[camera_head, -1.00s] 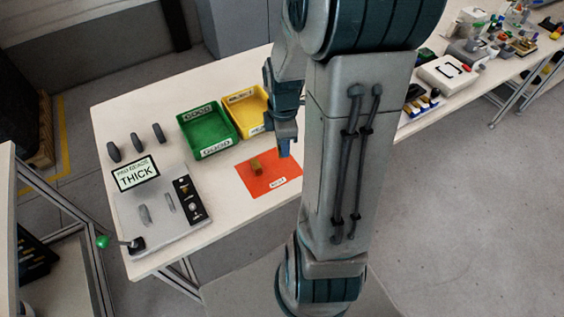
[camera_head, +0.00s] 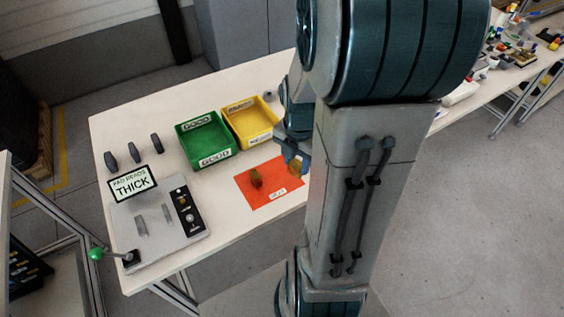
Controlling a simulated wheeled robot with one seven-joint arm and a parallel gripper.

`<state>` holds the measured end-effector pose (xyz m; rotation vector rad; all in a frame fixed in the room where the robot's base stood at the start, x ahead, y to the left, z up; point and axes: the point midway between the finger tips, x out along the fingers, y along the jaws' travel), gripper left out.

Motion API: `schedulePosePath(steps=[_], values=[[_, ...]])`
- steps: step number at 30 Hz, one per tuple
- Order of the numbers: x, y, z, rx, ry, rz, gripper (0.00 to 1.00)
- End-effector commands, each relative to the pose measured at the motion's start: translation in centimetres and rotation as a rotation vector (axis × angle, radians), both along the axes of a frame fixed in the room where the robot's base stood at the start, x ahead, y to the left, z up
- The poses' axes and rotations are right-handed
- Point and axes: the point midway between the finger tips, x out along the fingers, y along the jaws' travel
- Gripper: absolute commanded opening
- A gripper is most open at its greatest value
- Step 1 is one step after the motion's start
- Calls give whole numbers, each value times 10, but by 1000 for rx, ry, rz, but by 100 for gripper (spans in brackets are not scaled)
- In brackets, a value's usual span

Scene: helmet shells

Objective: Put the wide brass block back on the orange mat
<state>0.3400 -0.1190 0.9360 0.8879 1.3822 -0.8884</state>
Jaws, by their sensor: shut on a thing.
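My gripper (camera_head: 295,163) is at the right part of the orange mat (camera_head: 262,200), partly behind my own arm. It is shut on a brass block, which I take to be the wide brass block (camera_head: 295,169). This block is at or just above the mat; I cannot tell whether it touches. A second, darker brass block (camera_head: 256,179) stands on the mat to the left, apart from the held one. The mat's right edge is hidden by my arm.
A green bin (camera_head: 205,140) and a yellow bin (camera_head: 250,122) stand behind the mat. A grey gauge plate with a display reading THICK (camera_head: 133,184) and a green-knobbed lever (camera_head: 96,254) is at left. Several dark pads (camera_head: 133,153) stand behind it.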

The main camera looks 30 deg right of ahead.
Motion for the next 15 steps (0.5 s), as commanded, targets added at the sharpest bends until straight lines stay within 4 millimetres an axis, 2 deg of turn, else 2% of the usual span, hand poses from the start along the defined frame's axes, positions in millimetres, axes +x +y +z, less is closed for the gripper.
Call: schedulePosePath(steps=[9,15], values=[[51,0,-31,2,3,2,3],[73,-2,-43,0,0,0,3]])
